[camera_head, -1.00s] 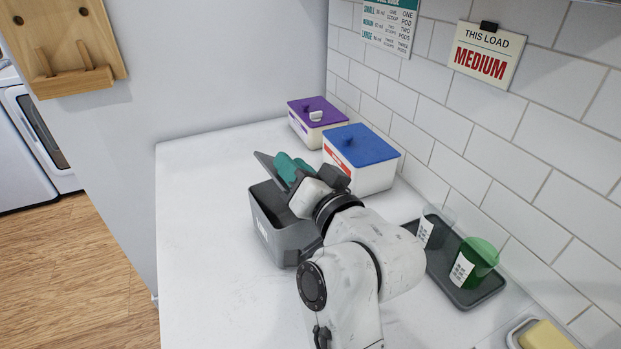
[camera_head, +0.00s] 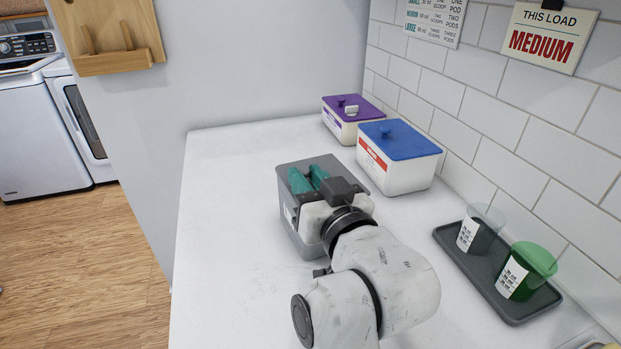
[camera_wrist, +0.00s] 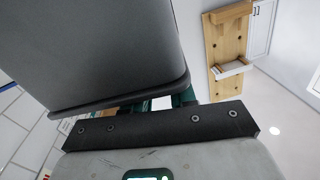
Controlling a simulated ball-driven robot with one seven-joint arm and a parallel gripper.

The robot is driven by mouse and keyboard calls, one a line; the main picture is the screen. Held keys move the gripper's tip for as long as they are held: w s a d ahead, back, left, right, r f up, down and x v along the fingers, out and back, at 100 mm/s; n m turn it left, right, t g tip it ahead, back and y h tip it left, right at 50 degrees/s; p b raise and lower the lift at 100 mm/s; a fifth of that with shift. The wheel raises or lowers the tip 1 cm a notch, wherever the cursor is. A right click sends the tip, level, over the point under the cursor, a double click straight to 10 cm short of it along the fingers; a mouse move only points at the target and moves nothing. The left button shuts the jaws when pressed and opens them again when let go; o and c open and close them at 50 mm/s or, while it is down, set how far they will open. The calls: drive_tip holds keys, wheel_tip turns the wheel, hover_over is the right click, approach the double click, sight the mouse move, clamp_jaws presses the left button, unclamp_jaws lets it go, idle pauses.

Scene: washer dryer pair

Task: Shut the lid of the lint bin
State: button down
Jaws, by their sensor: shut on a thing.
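The grey lint bin (camera_head: 295,225) stands on the white counter, partly hidden by my gripper and wrist. Its lid (camera_head: 326,162) lies low and roughly flat over the bin's top; I cannot tell whether it is fully seated. My gripper (camera_head: 307,178), with teal fingers, is at the top of the bin, against the lid. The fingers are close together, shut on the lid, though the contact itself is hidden. In the wrist view a big dark grey rimmed panel (camera_wrist: 100,50), apparently the bin, covers most of the teal fingers (camera_wrist: 180,97).
A blue-lidded box (camera_head: 398,165) and a purple-lidded box (camera_head: 350,120) stand behind the bin. A dark tray (camera_head: 478,268) with a clear cup and a green cup (camera_head: 520,275) is at right by the tiled wall. The counter (camera_head: 225,230) is clear at left.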

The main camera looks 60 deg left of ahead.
drive_tip(key=shift+f, duration=0.15)
drive_tip(key=c, duration=0.9)
unclamp_jaws()
